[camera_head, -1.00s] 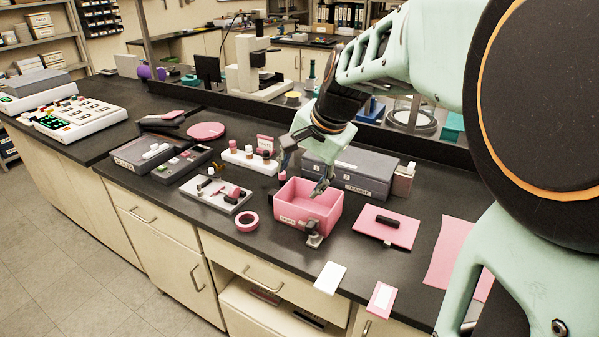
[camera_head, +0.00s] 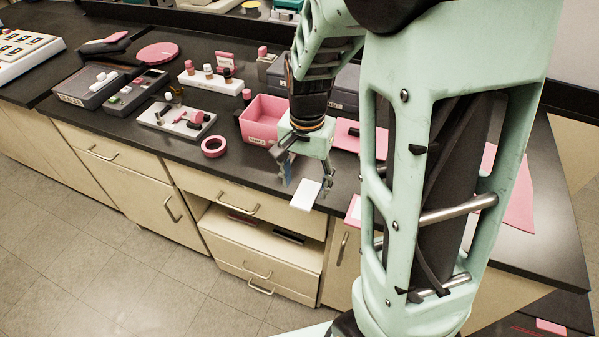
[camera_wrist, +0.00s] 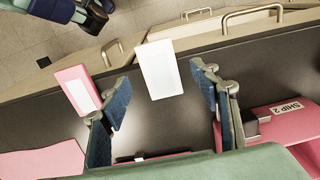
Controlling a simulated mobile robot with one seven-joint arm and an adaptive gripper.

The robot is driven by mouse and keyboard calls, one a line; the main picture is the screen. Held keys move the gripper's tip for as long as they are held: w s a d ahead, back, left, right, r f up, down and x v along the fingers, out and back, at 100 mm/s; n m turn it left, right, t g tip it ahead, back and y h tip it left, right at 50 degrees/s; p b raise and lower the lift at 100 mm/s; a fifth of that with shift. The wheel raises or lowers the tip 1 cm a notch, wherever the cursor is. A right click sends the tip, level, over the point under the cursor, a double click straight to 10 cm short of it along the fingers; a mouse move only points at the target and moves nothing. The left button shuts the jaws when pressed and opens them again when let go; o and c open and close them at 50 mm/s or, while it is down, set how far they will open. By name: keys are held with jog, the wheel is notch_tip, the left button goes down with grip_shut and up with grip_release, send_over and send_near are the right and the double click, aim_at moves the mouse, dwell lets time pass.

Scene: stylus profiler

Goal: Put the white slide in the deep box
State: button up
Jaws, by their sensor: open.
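The white slide (camera_head: 306,194) lies flat at the front edge of the bench, its near end reaching over the edge. In the wrist view the slide (camera_wrist: 160,70) is just beyond and between the fingertips. My gripper (camera_head: 307,180) is open and empty, its fingers pointing down around the slide's far end. In the wrist view my gripper (camera_wrist: 160,97) shows a wide gap, with no contact visible. The deep pink box (camera_head: 262,128) stands open behind and left of the gripper; its right side is hidden by my arm. Part of it shows in the wrist view (camera_wrist: 300,125).
A pink-and-white card (camera_wrist: 76,88) lies beside the slide, close to one finger. A small dark clamp stands near the box. Drawer handles project below the bench edge.

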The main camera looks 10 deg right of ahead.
aim_at(306, 195)
jog(key=shift+f, duration=1.35)
jog(key=c, duration=1.1)
jog(key=shift+r, duration=0.1)
jog(key=shift+c, duration=0.2)
